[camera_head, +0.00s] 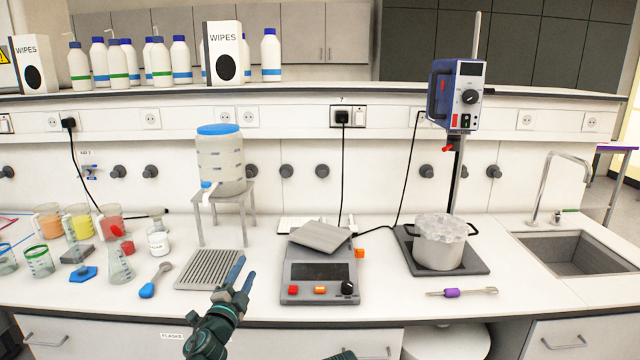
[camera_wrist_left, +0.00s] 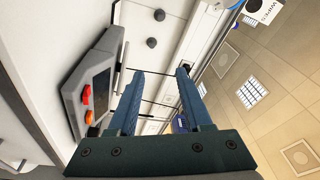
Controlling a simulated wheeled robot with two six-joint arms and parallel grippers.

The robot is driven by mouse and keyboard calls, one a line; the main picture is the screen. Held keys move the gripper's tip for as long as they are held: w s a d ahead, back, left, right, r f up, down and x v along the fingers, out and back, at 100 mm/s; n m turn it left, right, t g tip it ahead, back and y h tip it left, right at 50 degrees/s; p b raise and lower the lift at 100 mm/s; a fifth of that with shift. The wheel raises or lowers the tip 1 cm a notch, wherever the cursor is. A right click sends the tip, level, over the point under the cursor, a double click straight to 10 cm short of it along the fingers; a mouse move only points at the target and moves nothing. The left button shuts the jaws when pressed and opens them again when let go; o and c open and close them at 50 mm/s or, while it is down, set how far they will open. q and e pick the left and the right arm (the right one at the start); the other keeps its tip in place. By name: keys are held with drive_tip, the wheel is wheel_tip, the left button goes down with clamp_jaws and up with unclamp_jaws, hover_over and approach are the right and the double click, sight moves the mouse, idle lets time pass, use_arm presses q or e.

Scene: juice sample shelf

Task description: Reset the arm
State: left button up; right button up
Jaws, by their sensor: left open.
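My left gripper (camera_head: 240,273) reaches up from the bottom edge in the head view, in front of the bench and just left of the digital scale (camera_head: 320,271). Its blue fingers (camera_wrist_left: 158,88) stand apart in the left wrist view, with nothing between them. The gripper is open and empty and touches nothing that I can see. A small dark part of mine shows at the bottom edge of the head view. The fingers of my right gripper are out of view.
A ribbed grey tray (camera_head: 208,270) lies behind my left gripper. Beakers and flasks (camera_head: 120,262) stand at the left. A dispenser tank (camera_head: 221,160) is on a stand. A sink (camera_head: 575,253) is at the right.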

use_arm(q)
drive_tip(key=s+d+f+n+g+y+p, duration=0.3)
drive_tip(key=s+f+n+g+y+p, duration=0.25)
drive_tip(key=s+f+n+g, duration=0.4)
drive_tip(key=s+d+f+n+g+p, duration=0.1)
drive_tip(key=s+d+f+g, duration=0.2)
drive_tip(key=s, duration=0.5)
drive_tip(key=s+d+f+n+g+h+p, duration=0.1)
drive_tip(key=s+d+f+g, duration=0.2)
drive_tip(key=s+d+g, duration=0.3)
drive_tip(key=s+g, duration=0.1)
drive_tip(key=s, duration=0.1)
drive_tip(key=shift+s+d+f, duration=0.25)
drive_tip(key=shift+s, duration=0.15)
